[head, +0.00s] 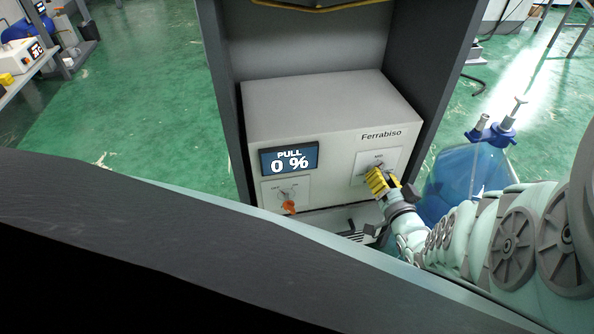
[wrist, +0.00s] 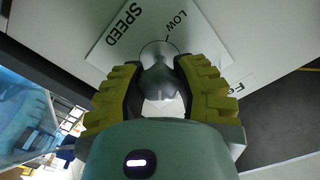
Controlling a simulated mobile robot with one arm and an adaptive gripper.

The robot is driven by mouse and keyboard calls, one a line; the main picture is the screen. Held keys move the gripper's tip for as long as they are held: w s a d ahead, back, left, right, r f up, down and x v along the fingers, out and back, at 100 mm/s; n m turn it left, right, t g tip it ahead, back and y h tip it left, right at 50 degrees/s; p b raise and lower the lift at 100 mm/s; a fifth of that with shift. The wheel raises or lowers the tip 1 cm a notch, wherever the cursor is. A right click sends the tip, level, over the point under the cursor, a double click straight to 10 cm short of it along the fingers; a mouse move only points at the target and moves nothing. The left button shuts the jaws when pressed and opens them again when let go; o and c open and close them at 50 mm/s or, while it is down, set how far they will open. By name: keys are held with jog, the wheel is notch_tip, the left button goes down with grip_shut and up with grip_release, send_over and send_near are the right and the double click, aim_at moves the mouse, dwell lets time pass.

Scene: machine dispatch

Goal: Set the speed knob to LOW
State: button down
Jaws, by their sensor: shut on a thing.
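The speed knob (wrist: 158,76) is a dark grey knob on a white plate (wrist: 203,48) marked SPEED and LOW in the wrist view. My gripper (head: 379,181) has its yellow-padded fingers on both sides of the knob and is shut on it. The LOW mark and its tick lie just above the knob, slightly right, in the wrist view. The knob's pointer direction is hard to tell because the fingers cover its sides. In the head view, the gripper hides most of the knob at the machine's right front.
The white Ferrabiso machine (head: 320,105) stands in a dark grey cabinet (head: 222,90). Its display (head: 289,159) reads PULL 0 %. A blue water bottle (head: 462,180) stands right of the cabinet, close to my arm.

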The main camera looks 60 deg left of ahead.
jog(key=shift+r+n, duration=0.1)
jog(key=shift+n, duration=0.2)
jog(key=shift+r, duration=0.1)
dwell(0.9)
